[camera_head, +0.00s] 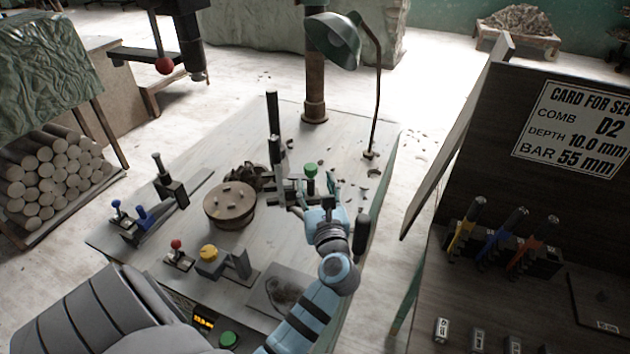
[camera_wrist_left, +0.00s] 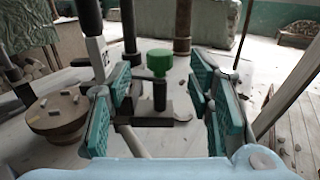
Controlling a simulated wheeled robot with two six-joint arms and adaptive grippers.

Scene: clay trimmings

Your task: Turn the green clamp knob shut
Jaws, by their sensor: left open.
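The green clamp knob (camera_head: 310,169) sits on a dark upright stem near the far right part of the worktable. In the left wrist view the knob (camera_wrist_left: 159,62) shows in the gap between my fingers, above a dark block with a light curved piece. My left gripper (camera_head: 318,190) is open and close to the knob on the near side. In its own wrist view the teal finger pads of the gripper (camera_wrist_left: 160,92) stand apart on both sides of the stem, with no visible contact. My right gripper is not in view.
A tall dark post (camera_head: 273,120) stands just left of the knob. A round wooden disc (camera_head: 230,204) with small pieces lies further left. A green lamp (camera_head: 335,40) leans over the far edge. Yellow (camera_head: 208,252) and red (camera_head: 176,244) knobs stand nearer. Scraps lie to the right.

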